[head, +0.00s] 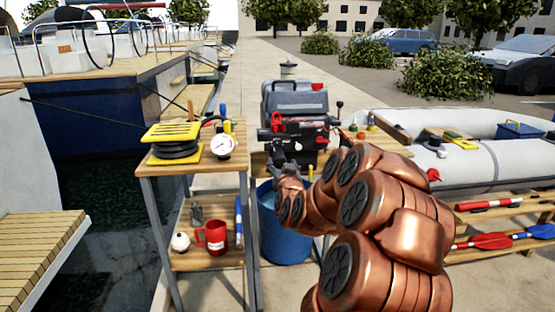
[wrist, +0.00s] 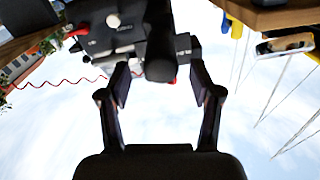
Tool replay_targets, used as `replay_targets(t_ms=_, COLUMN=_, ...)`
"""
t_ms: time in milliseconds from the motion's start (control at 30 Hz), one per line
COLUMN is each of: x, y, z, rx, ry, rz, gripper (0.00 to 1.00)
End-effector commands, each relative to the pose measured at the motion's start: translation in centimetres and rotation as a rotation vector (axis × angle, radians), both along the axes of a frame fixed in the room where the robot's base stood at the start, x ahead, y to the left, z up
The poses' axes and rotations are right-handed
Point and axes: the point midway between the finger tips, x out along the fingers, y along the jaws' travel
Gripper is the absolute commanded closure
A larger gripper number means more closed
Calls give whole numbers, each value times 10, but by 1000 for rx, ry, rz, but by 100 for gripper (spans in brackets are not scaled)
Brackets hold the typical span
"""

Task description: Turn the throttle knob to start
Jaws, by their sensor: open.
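The grey outboard motor (head: 295,97) stands upright in the middle of the head view, with red parts on its front. In the wrist view, its dark control body (wrist: 115,28) fills the top. A dark round-ended grip, seemingly the throttle knob (wrist: 160,62), points toward the wrist camera. My gripper (head: 284,160) is just below the motor's front in the head view. In the wrist view, my gripper (wrist: 160,76) is open, with one finger on each side of the knob. Gaps show beside the knob; its depth between the fingers is unclear. Markings on the knob cannot be read.
A wooden stand on the left holds a yellow reel (head: 174,137) and a round gauge (head: 222,146). A red mug (head: 212,237) is on its lower shelf. A blue bucket (head: 284,240) stands below the motor. A grey inflatable boat (head: 480,160) lies to the right.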

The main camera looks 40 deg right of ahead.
Motion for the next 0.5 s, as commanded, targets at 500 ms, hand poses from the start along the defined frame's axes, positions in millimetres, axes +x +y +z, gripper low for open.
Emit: replay_targets(t_ms=500, x=46, y=-33, z=-2, rx=2, ry=2, rz=1, gripper=36)
